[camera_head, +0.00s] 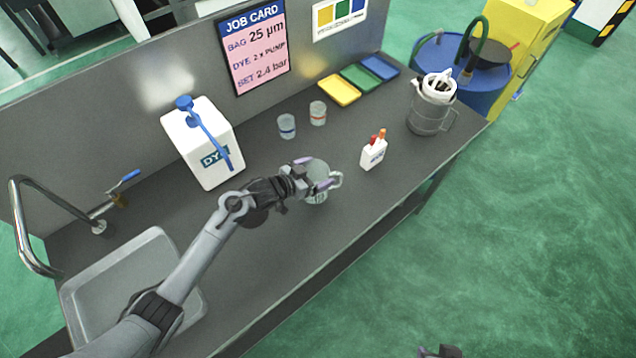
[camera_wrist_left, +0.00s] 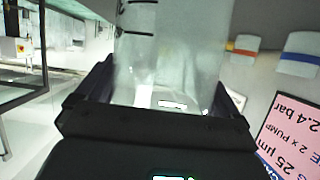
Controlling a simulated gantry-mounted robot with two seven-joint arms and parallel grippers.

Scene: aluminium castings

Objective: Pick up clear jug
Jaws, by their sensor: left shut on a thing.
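The clear jug (camera_head: 318,172) is near the middle of the counter in the head view, its handle on the right side. My left gripper (camera_head: 313,174) is shut on it, with one finger on each side of its body. In the left wrist view the clear jug (camera_wrist_left: 170,50) fills the space between the fingers, and dark graduation marks show on its wall. The fingers partly cover it. I cannot tell whether its base touches the counter. A small dark part of my right gripper (camera_head: 440,351) shows at the bottom edge; its jaws cannot be made out.
A white dye container (camera_head: 202,143) with a blue pump stands left of the jug. Two small cups (camera_head: 287,126) are behind it. A sink (camera_head: 130,285) is at left.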

